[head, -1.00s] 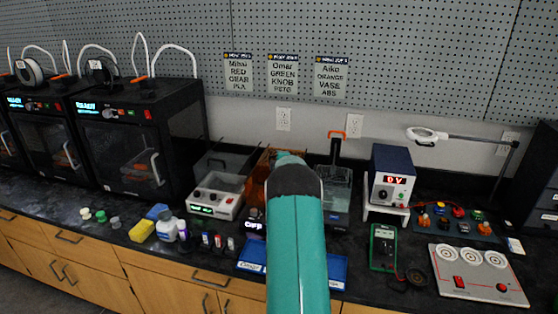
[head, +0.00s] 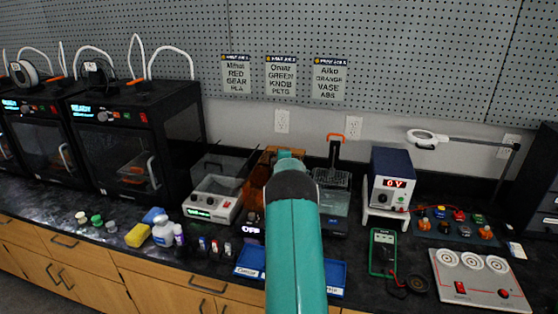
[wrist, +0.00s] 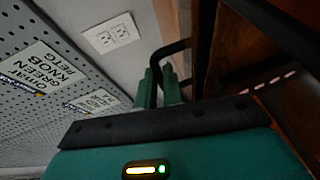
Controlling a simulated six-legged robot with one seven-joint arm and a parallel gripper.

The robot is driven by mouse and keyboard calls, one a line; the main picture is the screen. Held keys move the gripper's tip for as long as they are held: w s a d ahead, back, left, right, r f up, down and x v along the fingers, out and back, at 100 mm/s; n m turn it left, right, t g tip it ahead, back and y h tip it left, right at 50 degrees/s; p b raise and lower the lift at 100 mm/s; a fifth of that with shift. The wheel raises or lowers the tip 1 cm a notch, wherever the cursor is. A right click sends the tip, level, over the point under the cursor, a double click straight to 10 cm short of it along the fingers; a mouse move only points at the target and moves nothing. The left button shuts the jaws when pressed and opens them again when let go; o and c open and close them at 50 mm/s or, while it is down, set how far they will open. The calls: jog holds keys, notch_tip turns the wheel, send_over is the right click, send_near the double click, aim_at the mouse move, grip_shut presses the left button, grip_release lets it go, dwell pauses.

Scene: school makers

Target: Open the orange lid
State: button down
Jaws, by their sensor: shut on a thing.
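The translucent orange lid (head: 258,180) is on a box on the counter against the back wall, partly hidden behind my teal arm in the head view. In the wrist view the lid shows as a dark brown-orange panel (wrist: 290,110) on the right, with a black bar handle (wrist: 172,48) beside it. My gripper (wrist: 160,86) has its two teal fingers around this handle, shut on it. In the head view my arm hides the fingers and the handle. How far the lid is raised is hard to tell.
A grey cleaner (head: 213,198) with a clear lid stands left of the orange box, and a clear-walled bath (head: 333,195) stands right. A blue tray (head: 252,262) lies in front. Bottles (head: 163,230) are front left; a power supply (head: 391,180) is on the right.

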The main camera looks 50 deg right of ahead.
jog(key=shift+w+d, duration=0.15)
jog(key=c, duration=1.8)
grip_release()
jog(key=v, duration=1.4)
jog(key=shift+r, duration=0.1)
